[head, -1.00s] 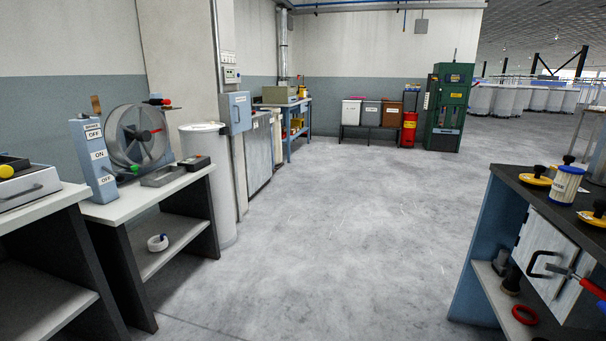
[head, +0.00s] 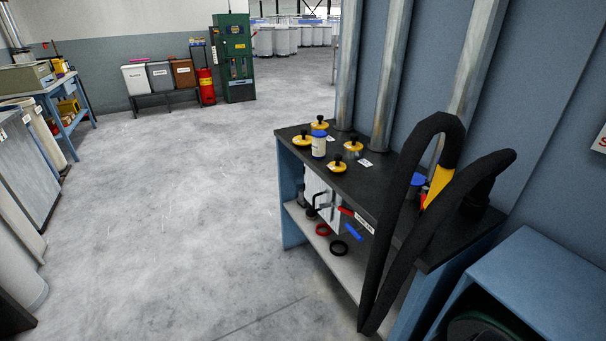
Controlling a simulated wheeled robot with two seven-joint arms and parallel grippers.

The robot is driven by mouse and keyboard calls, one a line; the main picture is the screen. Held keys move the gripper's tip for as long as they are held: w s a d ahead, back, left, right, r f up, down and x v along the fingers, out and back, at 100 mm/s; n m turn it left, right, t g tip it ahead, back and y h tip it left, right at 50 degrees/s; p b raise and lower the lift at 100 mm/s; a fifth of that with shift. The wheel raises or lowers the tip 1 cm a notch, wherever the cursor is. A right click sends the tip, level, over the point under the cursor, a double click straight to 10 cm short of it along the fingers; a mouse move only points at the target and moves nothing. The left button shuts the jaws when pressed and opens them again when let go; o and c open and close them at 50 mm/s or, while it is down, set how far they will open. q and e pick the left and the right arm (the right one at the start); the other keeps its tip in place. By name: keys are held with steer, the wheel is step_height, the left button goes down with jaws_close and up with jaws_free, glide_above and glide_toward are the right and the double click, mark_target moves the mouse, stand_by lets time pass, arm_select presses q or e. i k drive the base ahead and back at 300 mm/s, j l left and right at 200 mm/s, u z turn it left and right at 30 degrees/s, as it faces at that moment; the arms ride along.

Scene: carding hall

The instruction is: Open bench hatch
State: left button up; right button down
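The bench (head: 372,194) with a dark top and blue sides stands right of centre against the grey-blue wall. The white bench hatch (head: 333,213) is under the front of its top, seen steeply from the side, with a dark handle (head: 312,208) on its face. A red-ended part (head: 346,212) and a blue grip (head: 354,232) show beside the hatch. I cannot tell from this angle whether the hatch is shut or ajar. Neither of my grippers is in view.
Several yellow-based black knobs (head: 303,141) and a blue-lidded canister (head: 319,146) stand on the bench top. A red ring (head: 323,229) and a black ring (head: 339,248) lie on the lower shelf. The floor (head: 180,210) left of the bench is clear.

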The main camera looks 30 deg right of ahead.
mark_target(317, 191)
steer(key=z, duration=1.2)
steer(key=i+j+z, duration=0.45)
steer(key=j, duration=0.15)
steer(key=i+j+z, duration=0.2)
steer(key=j, duration=0.15)
steer(key=j+z, duration=0.2)
steer(key=j, duration=0.15)
steer(key=i+j+z, duration=0.1)
steer(key=j+z, duration=0.15)
steer(key=j, duration=0.15)
